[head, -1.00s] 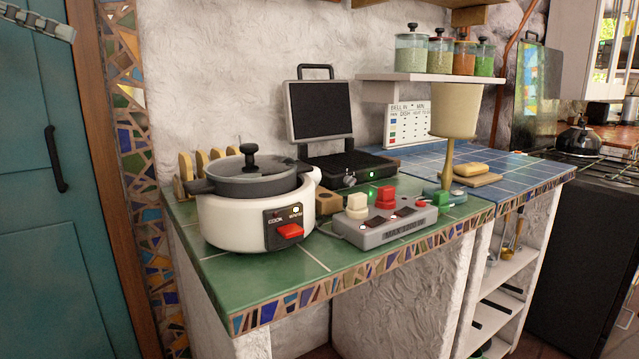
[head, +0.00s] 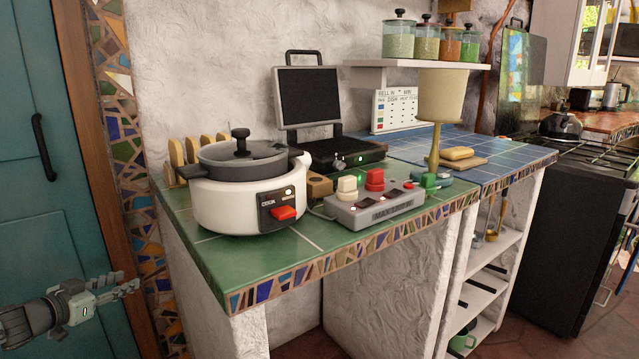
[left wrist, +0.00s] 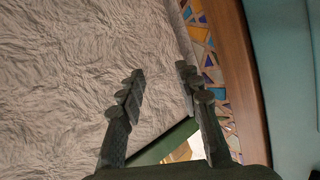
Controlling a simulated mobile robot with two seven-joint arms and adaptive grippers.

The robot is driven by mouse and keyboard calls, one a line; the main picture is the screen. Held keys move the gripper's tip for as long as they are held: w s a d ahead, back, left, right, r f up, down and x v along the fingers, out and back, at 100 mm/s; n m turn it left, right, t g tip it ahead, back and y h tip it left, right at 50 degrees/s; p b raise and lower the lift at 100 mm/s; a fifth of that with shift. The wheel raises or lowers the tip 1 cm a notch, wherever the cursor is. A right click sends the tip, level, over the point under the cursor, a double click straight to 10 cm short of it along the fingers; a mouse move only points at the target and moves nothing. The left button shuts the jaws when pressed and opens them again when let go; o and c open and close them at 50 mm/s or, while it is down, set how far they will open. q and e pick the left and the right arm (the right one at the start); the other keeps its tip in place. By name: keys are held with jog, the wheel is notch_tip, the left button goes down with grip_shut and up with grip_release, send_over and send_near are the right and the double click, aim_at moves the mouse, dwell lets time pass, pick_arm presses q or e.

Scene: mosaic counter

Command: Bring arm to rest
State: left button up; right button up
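My left gripper (head: 125,282) is at the lower left of the head view, in front of the teal door and left of the counter. It is empty and apart from the counter. My right gripper is in neither view.
A green-tiled counter (head: 215,262) holds a white cooker (head: 225,205), an open press grill (head: 345,155) and a grey control box (head: 375,208). The teal door (head: 60,215) is at the left. A shelf with several jars (head: 425,77) hangs above.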

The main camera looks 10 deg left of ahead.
pick_arm(q)
jog(key=s+d+f+n+g+y, duration=0.1)
jog(key=s+d+f, duration=0.25)
jog(key=f, duration=0.35)
jog(key=s+d+f+g+y, duration=0.1)
jog(key=s+d+f+g, duration=0.15)
jog(key=d+f, duration=0.4)
jog(key=s+d+f+n+g+y, duration=0.1)
jog(key=s+d+f, duration=0.25)
jog(key=f, duration=0.45)
jog(key=s+d+f+g, duration=0.3)
jog(key=s+d+f, duration=0.2)
jog(key=s+d, duration=0.4)
jog(key=s+d+f+m+g+h, duration=0.1)
jog(key=s+d+f+g, duration=0.3)
jog(key=s+d, duration=0.5)
jog(key=shift+s+d+f, duration=0.35)
jog(key=shift+d+f, duration=0.45)
jog(key=shift+d, duration=0.4)
